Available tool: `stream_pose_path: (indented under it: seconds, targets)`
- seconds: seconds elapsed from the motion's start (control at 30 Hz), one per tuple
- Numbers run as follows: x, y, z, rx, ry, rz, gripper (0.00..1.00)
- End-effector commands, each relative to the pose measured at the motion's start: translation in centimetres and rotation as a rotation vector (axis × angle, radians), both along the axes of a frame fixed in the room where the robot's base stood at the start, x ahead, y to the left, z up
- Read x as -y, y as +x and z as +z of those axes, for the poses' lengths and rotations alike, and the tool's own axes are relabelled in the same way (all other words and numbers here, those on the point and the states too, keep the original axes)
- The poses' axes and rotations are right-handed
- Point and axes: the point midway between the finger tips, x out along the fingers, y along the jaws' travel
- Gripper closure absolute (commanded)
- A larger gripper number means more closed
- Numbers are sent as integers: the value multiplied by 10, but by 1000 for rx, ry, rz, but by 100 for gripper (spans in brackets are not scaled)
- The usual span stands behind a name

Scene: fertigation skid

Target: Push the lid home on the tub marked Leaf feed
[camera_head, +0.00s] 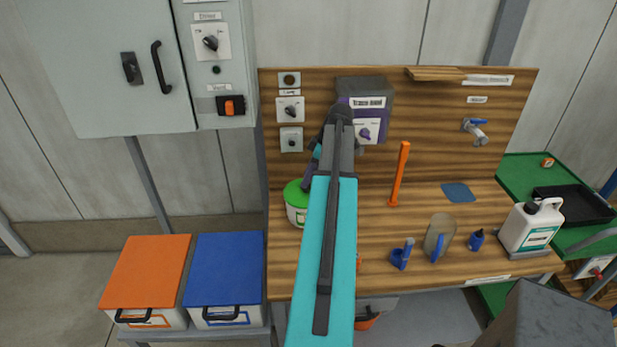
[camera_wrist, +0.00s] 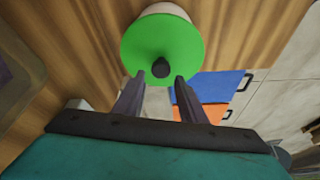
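The tub (camera_head: 297,215) is white with a green lid (camera_head: 294,191) and stands at the left end of the wooden bench, partly hidden behind my arm. In the wrist view the green lid (camera_wrist: 188,50) shows as a round disc with a dark knob (camera_wrist: 161,68) near its middle. No wording on the tub is readable. My gripper (camera_wrist: 161,77) is open, its two fingers apart on either side of the knob's near edge, with nothing between them that I can see held. I cannot tell whether the fingers touch the lid or whether it sits level.
An orange post (camera_head: 400,175) stands on the bench right of my arm. A clear jug (camera_head: 438,238), a small blue bottle (camera_head: 476,240) and a white jerrycan (camera_head: 531,226) stand further right. A grey control box (camera_head: 375,88) is on the backboard. Orange (camera_head: 150,270) and blue (camera_head: 228,265) lidded boxes sit left.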

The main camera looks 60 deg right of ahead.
Motion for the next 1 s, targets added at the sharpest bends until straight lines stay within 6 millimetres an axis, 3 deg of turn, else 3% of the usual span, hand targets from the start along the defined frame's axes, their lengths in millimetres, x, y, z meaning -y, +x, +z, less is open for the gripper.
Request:
stream_pose_path:
  seconds: [0.6, 0.73, 1.0]
  targets:
    - [0, 0, 10, 0, 0, 0, 62]
    - [0, 0, 10, 0, 0, 0, 40]
    - [0, 0, 10, 0, 0, 0, 40]
